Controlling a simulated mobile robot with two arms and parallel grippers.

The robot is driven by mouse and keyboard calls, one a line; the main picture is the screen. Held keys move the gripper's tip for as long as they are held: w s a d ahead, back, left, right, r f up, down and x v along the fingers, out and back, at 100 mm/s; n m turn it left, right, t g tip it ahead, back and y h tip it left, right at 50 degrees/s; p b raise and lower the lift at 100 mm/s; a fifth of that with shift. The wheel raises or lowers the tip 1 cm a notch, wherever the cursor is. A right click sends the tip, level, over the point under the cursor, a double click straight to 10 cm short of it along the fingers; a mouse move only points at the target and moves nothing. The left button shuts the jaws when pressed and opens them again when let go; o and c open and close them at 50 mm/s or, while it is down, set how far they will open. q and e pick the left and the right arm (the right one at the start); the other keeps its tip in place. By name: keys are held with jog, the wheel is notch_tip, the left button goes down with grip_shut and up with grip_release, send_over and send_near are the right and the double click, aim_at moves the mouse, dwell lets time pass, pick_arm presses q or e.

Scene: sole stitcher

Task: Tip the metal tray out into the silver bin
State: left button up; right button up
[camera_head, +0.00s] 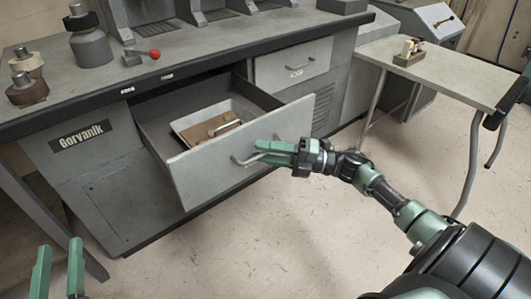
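The metal tray (186,127) is a shallow light-grey tray lying in the open drawer (197,178) of the grey workbench. A brown flat piece (203,130) and a thin bright metal bar lie in it; the front of the tray is partly hidden by the drawer front. My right gripper (264,152) is at the drawer's front, its green fingers close together around the drawer handle (240,160). My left gripper (59,268) is low at the left edge, fingers apart, with nothing between them. I see no silver bin in this view.
The workbench top (200,65) holds dark metal weights (90,45) and a red-knobbed lever (154,55). A second drawer (292,66) is shut. A side table (440,73) stands at right with a small block holder (409,55). The floor in front is clear.

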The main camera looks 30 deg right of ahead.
grip_shut()
dwell(1.5)
